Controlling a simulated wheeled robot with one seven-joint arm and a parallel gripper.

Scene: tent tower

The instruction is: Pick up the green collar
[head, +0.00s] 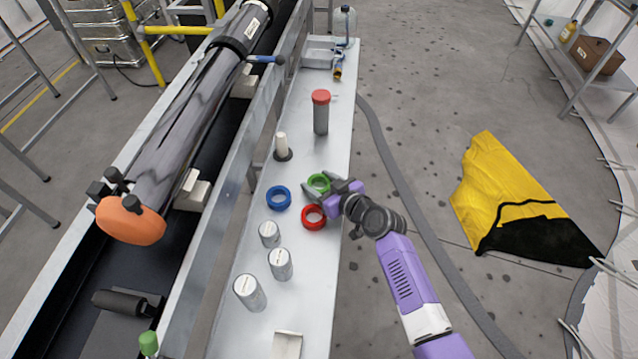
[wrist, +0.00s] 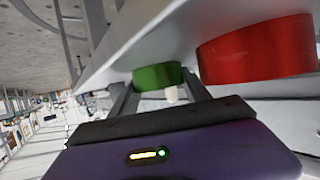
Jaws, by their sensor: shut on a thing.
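The green collar (head: 318,182) is a short ring on the long metal bench, near its right edge. My gripper (head: 322,190) reaches in from the right, low over the bench, and is shut on the green collar. In the wrist view the green collar (wrist: 157,76) sits between my two fingertips (wrist: 158,90). I cannot tell whether it is touching the bench or just clear of it. The red collar (head: 313,217) lies close by, just nearer than the green one; it also shows large in the wrist view (wrist: 256,50). The blue collar (head: 278,197) lies to the left.
A white peg on a dark base (head: 283,147) and a red-capped grey cylinder (head: 321,112) stand farther along the bench (head: 300,255). Several metal cans (head: 250,292) stand nearer. A rail and a long dark tube (head: 190,125) run along the left. Floor at right holds a yellow-black cloth (head: 500,200).

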